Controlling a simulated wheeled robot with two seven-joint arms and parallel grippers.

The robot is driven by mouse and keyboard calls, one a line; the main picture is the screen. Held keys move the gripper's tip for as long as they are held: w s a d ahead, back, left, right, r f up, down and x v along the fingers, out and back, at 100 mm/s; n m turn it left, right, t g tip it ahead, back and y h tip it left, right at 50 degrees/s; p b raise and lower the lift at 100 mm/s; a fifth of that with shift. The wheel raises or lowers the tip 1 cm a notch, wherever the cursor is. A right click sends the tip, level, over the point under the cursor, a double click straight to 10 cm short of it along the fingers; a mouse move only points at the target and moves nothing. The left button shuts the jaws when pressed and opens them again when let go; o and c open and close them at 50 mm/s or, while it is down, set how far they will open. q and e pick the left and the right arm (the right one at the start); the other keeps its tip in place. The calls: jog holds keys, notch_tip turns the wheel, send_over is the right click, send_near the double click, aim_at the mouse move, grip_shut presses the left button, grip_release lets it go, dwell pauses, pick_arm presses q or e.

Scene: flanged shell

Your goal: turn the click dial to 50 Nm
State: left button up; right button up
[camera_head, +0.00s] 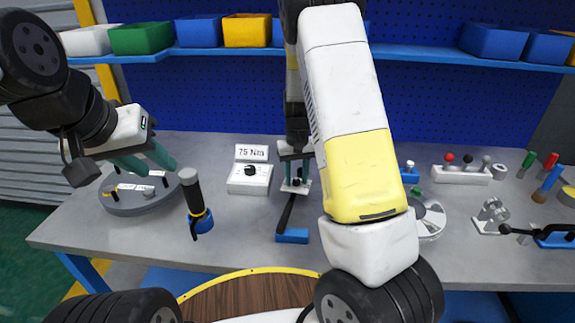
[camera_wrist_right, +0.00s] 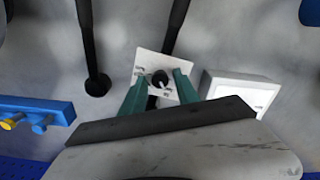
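A small white plate with a black knob (camera_head: 295,182) lies on the bench below my right gripper (camera_head: 295,152). In the right wrist view the knob (camera_wrist_right: 160,79) appears between the fingertips of my right gripper (camera_wrist_right: 161,76), with gaps at both sides; I cannot tell the height between them. A white box (camera_head: 240,186) with another black knob stands to the left, below a sign reading 75 Nm (camera_head: 251,152). Which knob is the click dial is not clear. My left gripper (camera_head: 145,163) has its green fingers apart and empty above a round grey tray.
The round grey tray (camera_head: 135,209) holds small parts. A black bar with a blue block (camera_head: 291,236) lies before the plate. My right arm hides part of the bench. More fixtures stand right.

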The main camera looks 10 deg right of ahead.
aim_at(296, 180)
grip_shut()
jog(key=shift+m, duration=1.4)
jog(key=shift+o, duration=1.6)
grip_release()
notch_tip(296, 180, up, 7)
jog(key=shift+r, duration=0.45)
